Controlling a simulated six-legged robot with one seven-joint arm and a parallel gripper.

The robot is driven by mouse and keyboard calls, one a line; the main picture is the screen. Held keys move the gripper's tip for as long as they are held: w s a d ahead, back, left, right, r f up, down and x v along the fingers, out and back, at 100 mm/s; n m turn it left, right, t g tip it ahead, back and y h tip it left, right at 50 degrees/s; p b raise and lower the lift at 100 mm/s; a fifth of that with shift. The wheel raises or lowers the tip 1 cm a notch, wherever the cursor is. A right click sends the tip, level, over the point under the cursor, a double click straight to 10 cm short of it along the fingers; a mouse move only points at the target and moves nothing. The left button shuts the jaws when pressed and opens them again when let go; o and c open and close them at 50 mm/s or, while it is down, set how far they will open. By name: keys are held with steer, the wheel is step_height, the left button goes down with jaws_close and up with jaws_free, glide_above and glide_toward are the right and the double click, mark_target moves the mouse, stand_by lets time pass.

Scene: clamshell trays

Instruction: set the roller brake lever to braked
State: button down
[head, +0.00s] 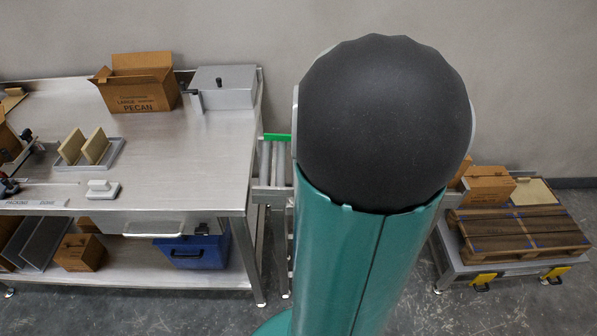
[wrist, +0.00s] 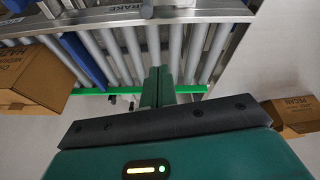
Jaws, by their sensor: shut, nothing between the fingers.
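In the wrist view, a roller conveyor (wrist: 198,50) has a metal side rail bearing a BRAKE label (wrist: 125,9) at the top. A small dark knob (wrist: 147,12) beside the label looks like the end of the brake lever; most of the lever is hard to make out, so I cannot tell its setting. My gripper (wrist: 158,75) is shut and empty, its fingers showing over the rollers near the green edge strip, apart from the knob in the picture. In the head view, my arm hides most of the conveyor (head: 272,165), and neither lever nor gripper shows.
In the wrist view, a carton (wrist: 30,78) is at left, a blue piece (wrist: 85,58) lies over the rollers, and another carton (wrist: 290,113) is at right. In the head view, a steel bench (head: 190,160) stands left, and a low pallet stand (head: 450,262) right.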

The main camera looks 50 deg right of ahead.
steer(key=shift+s+d+f, duration=0.2)
steer(key=shift+d, duration=0.05)
steer(key=x, duration=0.9)
steer(key=shift+w+f, duration=0.15)
steer(key=shift+f, duration=0.15)
steer(key=shift+s+f, duration=0.2)
steer(key=shift+s, duration=0.05)
steer(key=s+a, duration=0.2)
steer(key=shift+s+a, duration=0.15)
steer(key=shift+s, duration=0.1)
steer(key=shift+m, duration=0.3)
